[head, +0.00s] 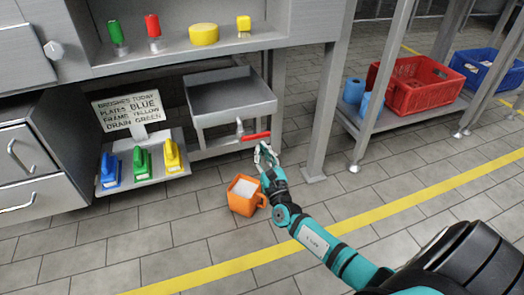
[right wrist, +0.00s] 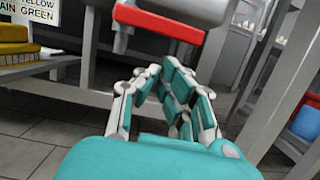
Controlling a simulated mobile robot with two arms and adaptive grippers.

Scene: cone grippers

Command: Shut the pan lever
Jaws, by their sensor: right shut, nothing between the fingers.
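The grey metal pan (head: 232,100) hangs below the bench. A short grey spout (head: 239,128) and a red lever (head: 256,136) are at its front lower edge. The lever points out to the right, roughly level. In the right wrist view the red lever (right wrist: 158,22) crosses the top, just beyond the fingers. My right gripper (head: 264,150) is shut and empty, just below the lever's outer end. Its fingers also show in the right wrist view (right wrist: 165,70). My left gripper is not in view.
An orange bucket (head: 240,205) with pale contents stands on the floor below the spout. A shelf with blue, green and yellow brushes (head: 142,160) and a written sign (head: 130,112) is left. A table leg (head: 322,120) stands close right of my gripper.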

